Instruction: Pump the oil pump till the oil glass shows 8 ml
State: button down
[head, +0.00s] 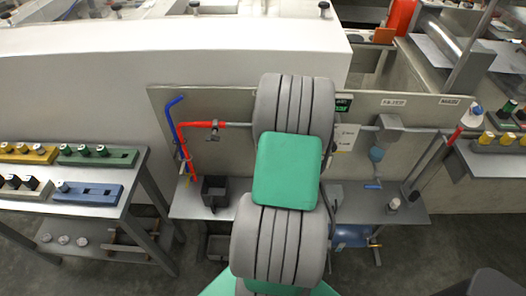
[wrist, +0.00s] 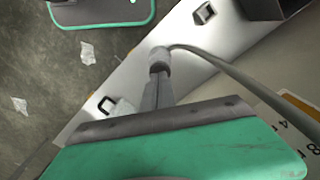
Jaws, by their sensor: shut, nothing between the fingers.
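In the wrist view my gripper (wrist: 160,76) is shut, its narrow grey fingers pointing up the picture. Their tips overlap a pale ribbed cylindrical fitting (wrist: 158,57); I cannot tell whether they touch it. A grey hose or rod (wrist: 225,68) curves right from the fitting. A white card (wrist: 298,112) with an orange band and printed numbers, including 4 and 8, is at the right edge. In the head view my arm covers the bench middle and hides the gripper. I cannot clearly identify the oil pump or oil glass, and no oil level is readable.
A steel bench (head: 410,211) with an upright back panel (head: 420,150) stands ahead. A rack table (head: 105,195) stands far left.

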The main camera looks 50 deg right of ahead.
jog(key=shift+f, duration=0.15)
jog(key=shift+f+b, duration=1.35)
jog(key=shift+f, duration=0.3)
jog(key=shift+r, duration=0.1)
jog(key=shift+r+p, duration=1.4)
jog(key=shift+r, duration=0.3)
notch_tip(320, 180, up, 6)
jog(key=p, duration=0.4)
jog(key=shift+p, duration=0.3)
